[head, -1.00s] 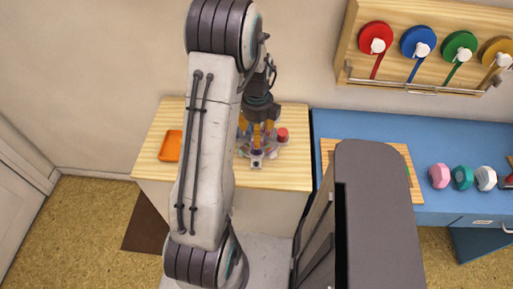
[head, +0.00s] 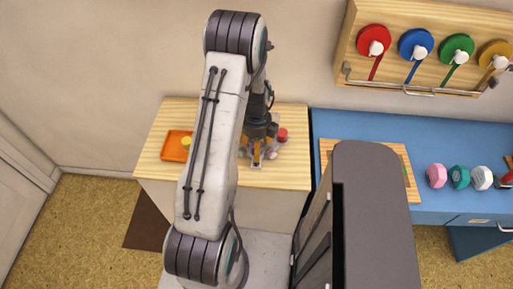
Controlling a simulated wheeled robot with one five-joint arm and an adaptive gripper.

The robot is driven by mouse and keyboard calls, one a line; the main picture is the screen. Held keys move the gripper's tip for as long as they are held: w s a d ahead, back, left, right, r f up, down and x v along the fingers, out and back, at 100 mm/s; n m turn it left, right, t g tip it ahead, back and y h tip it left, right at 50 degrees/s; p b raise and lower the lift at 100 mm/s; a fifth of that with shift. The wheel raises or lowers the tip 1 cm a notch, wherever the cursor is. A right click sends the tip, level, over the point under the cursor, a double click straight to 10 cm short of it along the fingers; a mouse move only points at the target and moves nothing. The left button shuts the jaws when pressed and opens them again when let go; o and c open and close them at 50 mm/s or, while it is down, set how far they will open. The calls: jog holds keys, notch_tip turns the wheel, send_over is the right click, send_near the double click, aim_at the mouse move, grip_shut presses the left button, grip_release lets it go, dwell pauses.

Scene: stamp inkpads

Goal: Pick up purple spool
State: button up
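I cannot make out the purple spool for sure; my gripper covers the middle of the grey spool holder (head: 276,146) on the wooden table. My gripper (head: 257,155) points down over this holder, low among the spools. Its orange fingers are small and partly hidden, so I cannot tell whether they are open or shut on something. A red spool (head: 282,133) stands at the holder's right, beside my gripper. A small pinkish piece (head: 270,155) shows just right of the fingers.
An orange tray (head: 172,152) with a yellow spool (head: 186,141) lies on the left of the wooden table (head: 285,178), partly behind my arm. A blue bench (head: 445,140) stands to the right, with several coloured pieces. Tape rolls hang on the wall board (head: 345,60).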

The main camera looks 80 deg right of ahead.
jog(key=shift+o, duration=0.3)
jog(key=c, duration=1.1)
jog(key=shift+r, duration=0.2)
